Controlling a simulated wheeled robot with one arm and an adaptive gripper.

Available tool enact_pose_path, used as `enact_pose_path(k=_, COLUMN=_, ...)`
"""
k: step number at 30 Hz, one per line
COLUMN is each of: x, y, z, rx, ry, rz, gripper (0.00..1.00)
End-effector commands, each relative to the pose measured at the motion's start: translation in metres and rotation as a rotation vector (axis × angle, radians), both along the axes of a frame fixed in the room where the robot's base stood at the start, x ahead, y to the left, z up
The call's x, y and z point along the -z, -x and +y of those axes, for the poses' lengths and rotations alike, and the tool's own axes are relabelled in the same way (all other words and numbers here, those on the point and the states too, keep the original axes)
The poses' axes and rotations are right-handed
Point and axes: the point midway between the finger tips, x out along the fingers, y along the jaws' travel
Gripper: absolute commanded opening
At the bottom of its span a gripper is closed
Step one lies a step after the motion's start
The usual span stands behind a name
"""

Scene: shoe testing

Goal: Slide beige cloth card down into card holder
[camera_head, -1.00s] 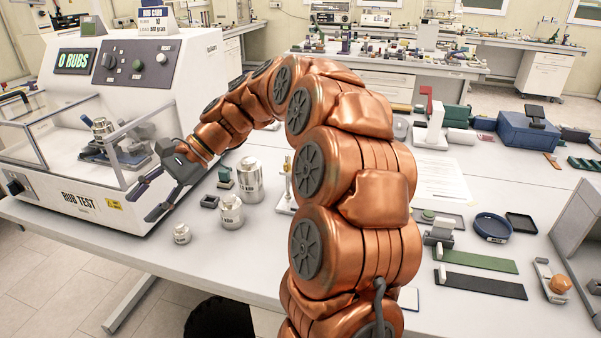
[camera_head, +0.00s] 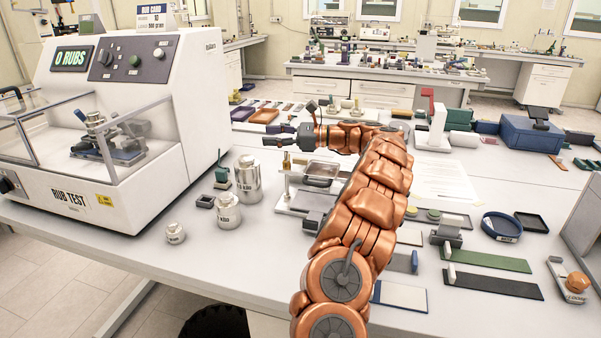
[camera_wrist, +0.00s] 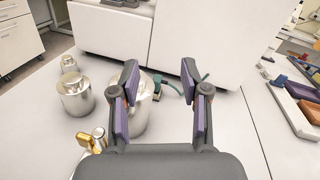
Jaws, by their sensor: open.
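My gripper (camera_head: 290,137) is open and raised over the middle of the bench, pointing left toward the rub tester. In the wrist view my gripper (camera_wrist: 160,92) has its two purple-padded fingers wide apart with nothing held between them. A flat pale card with a blue edge (camera_head: 402,296) lies on the bench beside my arm, and it may be the beige cloth card. I cannot clearly tell which object is the card holder. A small grey-blue upright piece (camera_head: 405,262) stands just behind the pale card, partly hidden by my arm.
The white rub tester (camera_head: 130,200) stands at the left. Metal weights (camera_head: 248,178) and a small green-topped piece (camera_head: 222,178) stand before it. A metal stand (camera_head: 293,205) sits under my arm. Green (camera_head: 485,260) and dark strips (camera_head: 492,286) lie at the right. The bench's front left is clear.

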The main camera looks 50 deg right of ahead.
Motion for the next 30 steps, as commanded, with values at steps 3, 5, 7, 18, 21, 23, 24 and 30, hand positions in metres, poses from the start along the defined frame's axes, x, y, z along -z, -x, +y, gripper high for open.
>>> enact_pose_path(k=3, x=0.027, y=0.019, z=-0.049, rx=0.073, ry=-0.054, rz=0.013, gripper=0.46)
enact_pose_path(k=5, x=0.043, y=0.029, z=-0.067, rx=0.099, ry=-0.082, rz=0.032, gripper=0.46)
enact_pose_path(k=7, x=0.060, y=0.040, z=-0.085, rx=0.126, ry=-0.110, rz=0.051, gripper=0.46)
enact_pose_path(k=18, x=0.114, y=0.077, z=-0.132, rx=0.196, ry=-0.191, rz=0.109, gripper=0.46)
enact_pose_path(k=21, x=0.115, y=0.073, z=-0.130, rx=0.197, ry=-0.194, rz=0.111, gripper=0.46)
enact_pose_path(k=23, x=0.115, y=0.068, z=-0.127, rx=0.197, ry=-0.194, rz=0.111, gripper=0.46)
enact_pose_path(k=24, x=0.115, y=0.064, z=-0.125, rx=0.197, ry=-0.195, rz=0.112, gripper=0.46)
enact_pose_path(k=30, x=0.114, y=0.052, z=-0.118, rx=0.195, ry=-0.193, rz=0.110, gripper=0.46)
